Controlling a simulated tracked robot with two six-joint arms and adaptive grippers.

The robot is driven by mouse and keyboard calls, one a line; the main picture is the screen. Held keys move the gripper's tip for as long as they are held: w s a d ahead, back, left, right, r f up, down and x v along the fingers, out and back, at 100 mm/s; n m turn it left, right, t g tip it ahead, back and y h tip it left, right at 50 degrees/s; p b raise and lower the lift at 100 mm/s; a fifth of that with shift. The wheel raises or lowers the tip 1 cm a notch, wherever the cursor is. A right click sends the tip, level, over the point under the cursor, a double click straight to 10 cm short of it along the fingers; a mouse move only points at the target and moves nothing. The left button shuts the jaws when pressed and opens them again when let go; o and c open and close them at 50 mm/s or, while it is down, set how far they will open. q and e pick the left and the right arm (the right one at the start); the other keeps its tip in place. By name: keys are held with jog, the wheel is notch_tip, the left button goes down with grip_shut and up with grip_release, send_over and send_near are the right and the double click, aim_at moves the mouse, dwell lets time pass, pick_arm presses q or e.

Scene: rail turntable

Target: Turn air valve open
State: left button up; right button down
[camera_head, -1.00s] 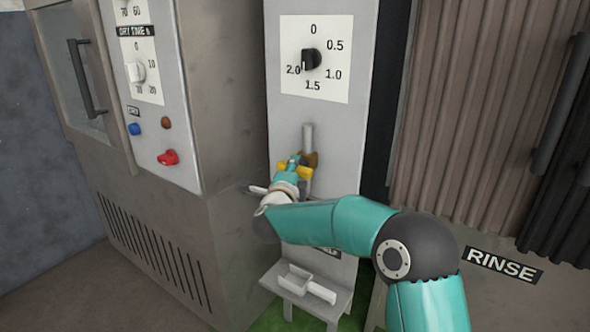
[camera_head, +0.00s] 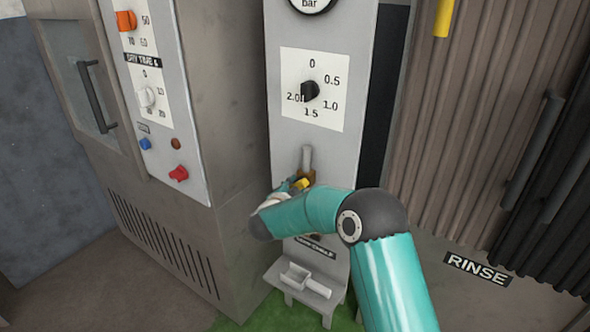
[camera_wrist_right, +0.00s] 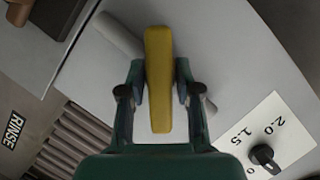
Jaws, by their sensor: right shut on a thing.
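The air valve sits on a vertical pipe on the light grey panel, with a yellow lever (camera_head: 303,184) and a brownish body. In the right wrist view the yellow lever (camera_wrist_right: 158,60) lies between the two fingers of my right gripper (camera_wrist_right: 160,82), which is shut on it. There the lever crosses the grey pipe (camera_wrist_right: 118,34) at a slant. In the head view my right gripper (camera_head: 295,185) is at the valve, partly hidden by my teal arm. My left gripper is not in view.
A black pressure knob (camera_head: 310,91) on a white dial is above the valve, its pointer near 2.0. A small stand (camera_head: 298,293) with a white scoop is below. A grey cabinet (camera_head: 150,215) stands left, a brown ribbed curtain (camera_head: 480,120) right.

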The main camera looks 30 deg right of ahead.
jog(key=n+g+p, duration=0.1)
jog(key=n+p, duration=0.1)
jog(key=p, duration=0.3)
jog(key=n+g+p, duration=0.1)
jog(key=n+p, duration=0.1)
jog(key=p, duration=0.3)
jog(key=shift+a+r+g, duration=0.1)
jog(key=shift+a+g, duration=0.05)
jog(key=shift+g, duration=0.25)
jog(key=shift+f+n+g+h+p, duration=0.2)
jog(key=shift+n+g+p, duration=0.15)
jog(key=shift+n+p, duration=0.4)
jog(key=shift+f+n+g+h+p, duration=0.1)
jog(key=shift+n+g+h+p, duration=0.2)
jog(key=shift+n+p, duration=0.4)
jog(key=c, duration=1.1)
grip_release()
jog(key=shift+c, duration=0.2)
jog(key=shift+o, duration=0.7)
jog(key=shift+r, duration=0.1)
jog(key=v, duration=1.2)
